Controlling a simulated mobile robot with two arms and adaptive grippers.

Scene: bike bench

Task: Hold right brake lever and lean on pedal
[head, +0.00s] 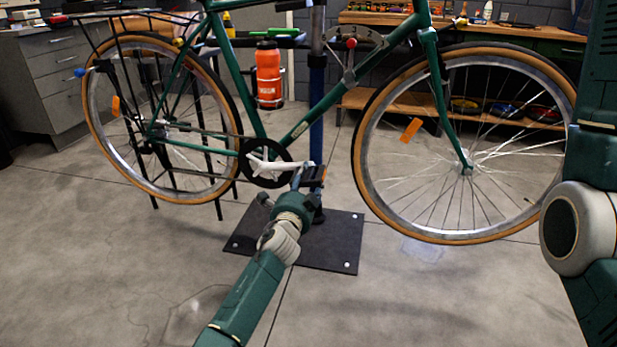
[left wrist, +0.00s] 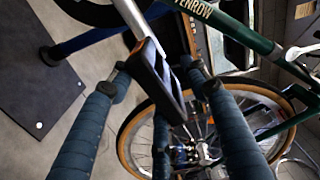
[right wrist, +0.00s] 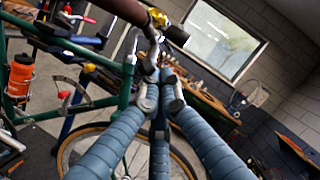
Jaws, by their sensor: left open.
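The green bike is held in a stand, and its black pedal (head: 314,175) hangs on the silver crank (head: 268,165) low in the middle of the head view. My left gripper (head: 304,190) is at this pedal. In the left wrist view the pedal (left wrist: 157,72) lies between the spread, open fingers of my left gripper (left wrist: 161,82); contact is unclear. In the right wrist view the silver brake lever (right wrist: 150,62) hangs below the brown handlebar grip (right wrist: 121,8). My right gripper (right wrist: 163,90) has its fingertips closed together around the lever's end. The head view does not show the handlebar.
The stand's black base plate (head: 336,250) lies on the floor under the bike. The front wheel (head: 364,170) is to the right and an orange bottle (head: 268,75) sits on the frame. A workbench (head: 520,28) stands behind. The floor in front is mostly clear.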

